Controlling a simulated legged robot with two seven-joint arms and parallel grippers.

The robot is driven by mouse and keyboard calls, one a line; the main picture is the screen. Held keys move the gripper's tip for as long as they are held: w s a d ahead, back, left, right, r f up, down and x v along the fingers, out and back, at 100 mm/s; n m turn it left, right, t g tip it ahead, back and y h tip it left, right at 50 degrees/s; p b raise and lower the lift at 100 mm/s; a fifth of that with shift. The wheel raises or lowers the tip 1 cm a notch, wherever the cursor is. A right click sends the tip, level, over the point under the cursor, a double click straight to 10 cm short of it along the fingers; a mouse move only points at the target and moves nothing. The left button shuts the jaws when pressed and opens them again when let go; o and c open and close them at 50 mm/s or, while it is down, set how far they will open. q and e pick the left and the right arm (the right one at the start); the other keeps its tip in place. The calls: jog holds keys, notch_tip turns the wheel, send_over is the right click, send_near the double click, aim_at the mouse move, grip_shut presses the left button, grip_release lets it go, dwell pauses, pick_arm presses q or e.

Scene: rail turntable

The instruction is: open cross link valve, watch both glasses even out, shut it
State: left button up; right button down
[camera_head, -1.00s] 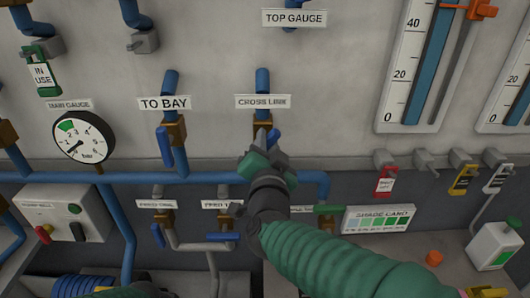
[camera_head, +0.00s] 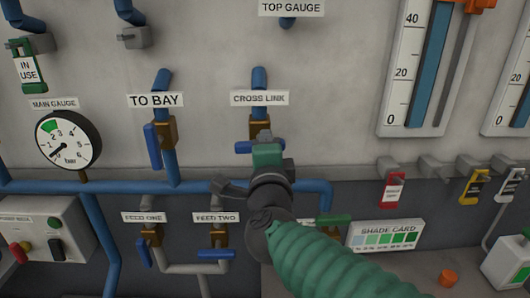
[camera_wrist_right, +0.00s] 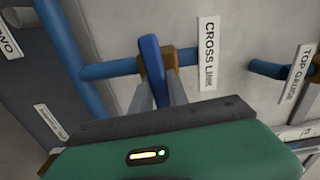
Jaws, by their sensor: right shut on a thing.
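The cross link valve sits below its CROSS LINK label, with a brass body (camera_head: 259,124) on a vertical blue pipe. Its blue handle (camera_head: 243,147) lies across the pipe, with ends showing on both sides of my gripper. The wrist view shows the handle (camera_wrist_right: 150,55) square to the pipe. My right gripper (camera_head: 264,139) is shut on this handle; its grey fingers (camera_wrist_right: 160,93) stand on either side of it. The first glass (camera_head: 432,65) holds blue liquid beside a scale. The second glass (camera_head: 523,100) is cut off by the right edge, so I cannot compare levels. My left gripper is out of view.
The TO BAY valve handle (camera_head: 152,146) is close on the left, along its pipe. FEED ONE and FEED TWO handles (camera_head: 216,254) are below. A main gauge (camera_head: 68,139), a shade card (camera_head: 385,236) and hanging tags (camera_head: 394,190) surround the work area.

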jog(key=shift+a+f+m, duration=0.1)
jog(key=shift+f+m, duration=0.4)
jog(key=c, duration=1.5)
grip_release()
jog(key=shift+o, duration=1.1)
jog(key=shift+s+d+r, duration=0.15)
jog(key=shift+d+r, duration=0.05)
jog(key=shift+r, duration=0.05)
jog(key=shift+s, duration=0.15)
jog(key=s+p, duration=1)
jog(key=s, duration=0.6)
jog(key=shift+s, duration=0.35)
